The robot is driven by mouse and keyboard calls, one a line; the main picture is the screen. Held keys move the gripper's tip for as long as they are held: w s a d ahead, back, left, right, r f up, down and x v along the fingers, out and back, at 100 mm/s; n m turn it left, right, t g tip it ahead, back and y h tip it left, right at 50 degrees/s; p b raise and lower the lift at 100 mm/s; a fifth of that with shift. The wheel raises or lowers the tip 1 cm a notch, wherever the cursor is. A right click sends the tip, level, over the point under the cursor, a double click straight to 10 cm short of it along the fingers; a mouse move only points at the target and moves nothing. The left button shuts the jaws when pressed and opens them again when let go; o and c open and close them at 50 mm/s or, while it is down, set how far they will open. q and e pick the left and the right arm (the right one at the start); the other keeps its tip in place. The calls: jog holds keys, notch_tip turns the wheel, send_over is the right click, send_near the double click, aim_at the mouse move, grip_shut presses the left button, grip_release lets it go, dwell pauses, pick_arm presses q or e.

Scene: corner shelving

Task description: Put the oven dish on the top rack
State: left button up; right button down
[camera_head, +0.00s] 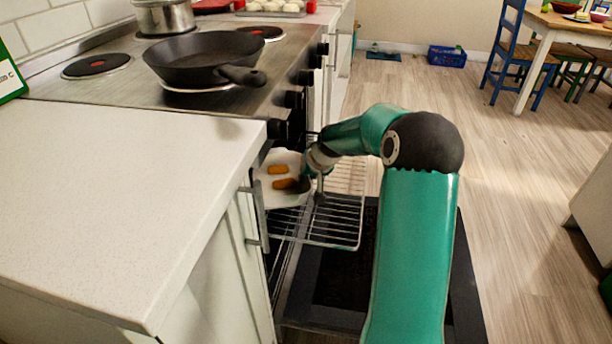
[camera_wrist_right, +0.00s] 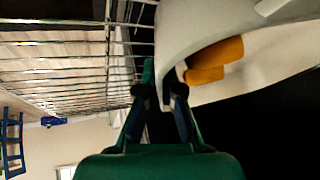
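The oven dish (camera_head: 287,196) is white and holds two orange-brown sticks; it is at the oven opening, over the inner left part of a pulled-out wire rack (camera_head: 335,228). I cannot tell whether it rests on the rack. My right gripper (camera_head: 308,186) is at the dish's right edge. In the right wrist view, the fingers (camera_wrist_right: 160,88) are closed around the wall of the dish (camera_wrist_right: 205,28), and the rack (camera_wrist_right: 70,65) shows at the left. My left gripper is not in view.
The open oven door (camera_head: 345,280) lies below the rack. A white counter (camera_head: 120,190) is at the left. A black pan (camera_head: 205,58) and a steel pot (camera_head: 165,17) stand on the stove. The floor at the right is mostly free.

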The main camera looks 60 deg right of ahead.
jog(key=c, duration=1.7)
grip_release()
jog(key=o, duration=0.4)
jog(key=p+v, duration=0.3)
jog(key=v, duration=0.9)
